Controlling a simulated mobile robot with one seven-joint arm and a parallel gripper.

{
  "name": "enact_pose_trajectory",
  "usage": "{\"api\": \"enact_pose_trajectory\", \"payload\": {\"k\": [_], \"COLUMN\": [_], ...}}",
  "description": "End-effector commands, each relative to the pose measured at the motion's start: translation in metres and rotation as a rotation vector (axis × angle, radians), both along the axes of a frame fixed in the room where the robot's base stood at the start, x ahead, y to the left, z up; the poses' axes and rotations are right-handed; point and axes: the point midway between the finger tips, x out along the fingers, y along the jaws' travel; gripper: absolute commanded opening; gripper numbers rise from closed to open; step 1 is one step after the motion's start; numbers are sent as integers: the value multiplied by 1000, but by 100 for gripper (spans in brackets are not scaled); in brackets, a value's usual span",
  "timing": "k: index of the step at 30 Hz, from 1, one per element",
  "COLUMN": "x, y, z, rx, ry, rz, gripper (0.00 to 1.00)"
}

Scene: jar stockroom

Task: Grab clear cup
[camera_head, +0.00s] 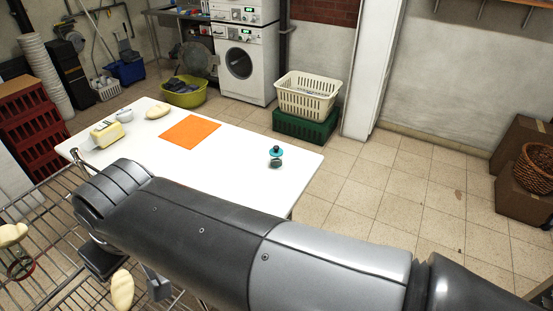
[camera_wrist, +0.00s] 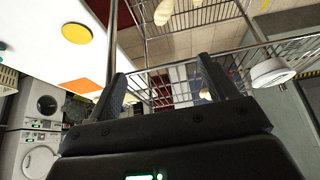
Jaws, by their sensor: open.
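A small pale, greyish rounded vessel (camera_head: 124,113) stands on the white table (camera_head: 235,160) near its far left corner; it may be the clear cup, but it is too small to be sure. A small dark jar-like thing with a teal top (camera_head: 276,155) stands near the table's right end. My gripper (camera_wrist: 162,66) is open in the wrist view, with wire bars beyond its fingers and nothing between them. No clear cup can be made out in the wrist view. My arm hides the table's near side in the head view.
On the table lie a yellow butter-like block (camera_head: 107,133), a pale loaf-shaped thing (camera_head: 158,112) and an orange mat (camera_head: 190,132). A wire cart (camera_head: 45,200) holding pale items stands at the near left. Floor right of the table is clear.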

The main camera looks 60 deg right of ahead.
Motion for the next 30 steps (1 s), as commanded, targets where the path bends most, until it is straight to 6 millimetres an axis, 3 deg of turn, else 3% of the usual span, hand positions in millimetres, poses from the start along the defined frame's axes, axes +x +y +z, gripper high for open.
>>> {"api": "enact_pose_trajectory", "payload": {"k": [7,14,23,30], "x": [12,69,145,186], "y": [-7,-49,-142,-243], "z": [4,18,14,-10], "rx": [-13,-68,-109,-109], "ry": [8,46,107,146], "rz": [-15,-75,-144,-195], "gripper": [78,78,78,78]}}
